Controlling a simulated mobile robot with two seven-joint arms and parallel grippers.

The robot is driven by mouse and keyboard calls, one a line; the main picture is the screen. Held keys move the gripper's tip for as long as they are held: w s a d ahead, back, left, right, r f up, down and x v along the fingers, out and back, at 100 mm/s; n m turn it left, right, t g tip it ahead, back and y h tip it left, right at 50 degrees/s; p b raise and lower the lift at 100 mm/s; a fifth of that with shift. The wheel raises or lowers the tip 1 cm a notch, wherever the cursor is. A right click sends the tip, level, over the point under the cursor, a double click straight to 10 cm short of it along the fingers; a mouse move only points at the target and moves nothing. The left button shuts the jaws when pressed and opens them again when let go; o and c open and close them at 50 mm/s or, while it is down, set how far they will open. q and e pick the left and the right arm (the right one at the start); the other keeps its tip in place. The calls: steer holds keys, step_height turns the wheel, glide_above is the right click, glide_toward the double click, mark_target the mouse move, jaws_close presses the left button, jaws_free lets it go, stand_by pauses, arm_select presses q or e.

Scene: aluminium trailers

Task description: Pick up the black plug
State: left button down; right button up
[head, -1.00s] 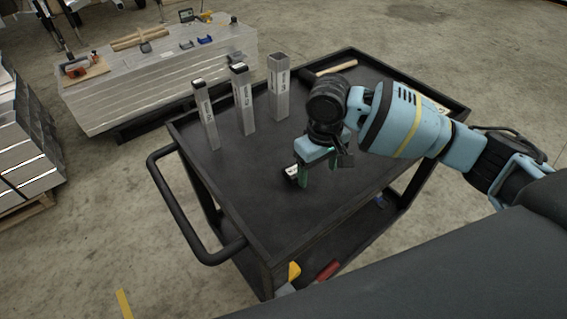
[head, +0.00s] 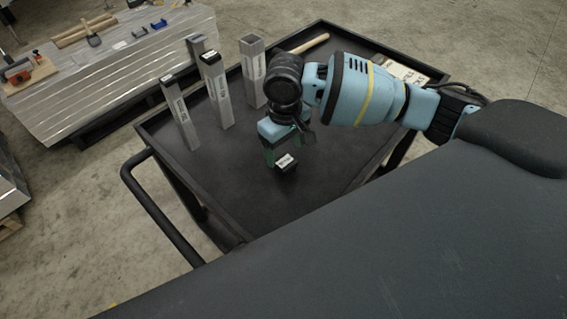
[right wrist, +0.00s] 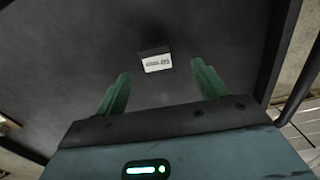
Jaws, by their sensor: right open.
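The black plug (head: 287,164) is a small black block with a white label. It lies on the black cart top (head: 240,200), near the middle. In the right wrist view the plug (right wrist: 155,58) sits ahead of the fingertips, between their lines, with its white label facing the camera. My right gripper (head: 284,160) is just above and beside the plug in the head view. In the right wrist view my right gripper (right wrist: 160,75) is open, with its two green fingers apart and nothing between them. My left gripper is not in view.
Several square aluminium tubes, among them one with a black top (head: 216,90), stand upright on the cart's far left part. A wooden-handled tool (head: 308,44) lies at the back. The cart has a raised rim and a handle (head: 155,200) at left. Its front middle is clear.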

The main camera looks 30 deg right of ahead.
mark_target(285, 161)
steer(key=shift+w+d+f, duration=0.1)
steer(key=shift+w+f, duration=0.1)
steer(key=shift+f, duration=1.05)
steer(key=shift+w+d+f, duration=0.1)
steer(key=shift+w+f, duration=0.05)
steer(key=shift+f, duration=1.1)
steer(key=c, duration=1.1)
